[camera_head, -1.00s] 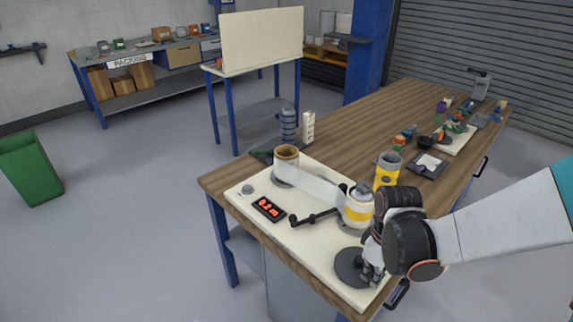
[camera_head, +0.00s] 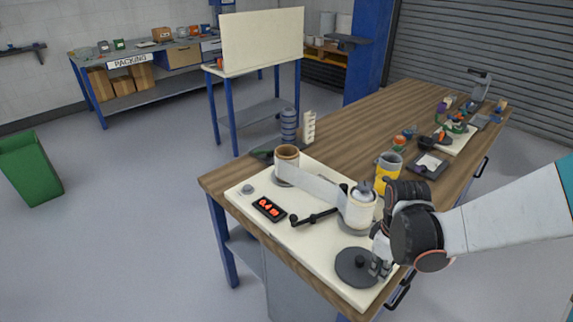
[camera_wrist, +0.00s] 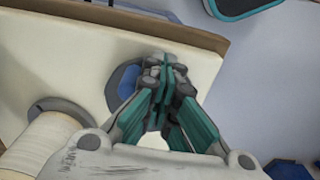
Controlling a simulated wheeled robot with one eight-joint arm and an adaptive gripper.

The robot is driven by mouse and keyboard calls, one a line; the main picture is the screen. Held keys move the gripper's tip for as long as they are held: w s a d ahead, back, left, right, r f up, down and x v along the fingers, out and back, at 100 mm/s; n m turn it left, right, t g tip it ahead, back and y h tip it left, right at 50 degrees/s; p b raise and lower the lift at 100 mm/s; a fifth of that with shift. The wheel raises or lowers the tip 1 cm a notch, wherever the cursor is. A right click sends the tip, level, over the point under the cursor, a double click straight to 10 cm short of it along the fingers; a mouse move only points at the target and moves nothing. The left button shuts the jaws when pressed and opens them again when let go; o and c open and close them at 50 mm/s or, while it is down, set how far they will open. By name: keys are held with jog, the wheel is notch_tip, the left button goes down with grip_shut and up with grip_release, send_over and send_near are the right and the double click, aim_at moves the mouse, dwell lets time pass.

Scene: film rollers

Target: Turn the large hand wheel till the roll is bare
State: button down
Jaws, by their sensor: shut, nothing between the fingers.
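The large hand wheel (camera_head: 352,275) is a dark grey disc flat on the cream board (camera_head: 318,248), with a small knob on top. My gripper (camera_head: 380,268) is shut and empty at the wheel's right edge; whether it touches the wheel is unclear. In the wrist view the closed fingertips (camera_wrist: 165,72) overlap the wheel's right side (camera_wrist: 122,86). A white film strip (camera_head: 322,190) runs from the brown-cored roll (camera_head: 287,160) to a white roll (camera_head: 361,210). The white roll also shows in the wrist view (camera_wrist: 42,148). A red-digit display (camera_head: 269,209) seems to read 0.4 m.
A black bar (camera_head: 315,217) lies between the rolls, and a grey button (camera_head: 247,189) is at the board's left. A yellow-and-grey canister (camera_head: 388,173) stands behind the white roll. Tools and small items crowd the table's far right. Bare wood (camera_head: 350,135) lies behind the board.

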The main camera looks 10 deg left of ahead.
jog(key=shift+w+d, duration=0.4)
jog(key=shift+w, duration=0.05)
jog(key=shift+w+d, duration=0.2)
jog(key=shift+w, duration=0.5)
jog(key=shift+w+d, duration=0.15)
jog(key=shift+w, duration=0.55)
jog(key=shift+w+a+b, duration=0.2)
jog(key=shift+w, duration=0.55)
jog(key=shift+w+a+b, duration=0.15)
jog(key=shift+w+a, duration=0.05)
jog(key=shift+w, duration=0.55)
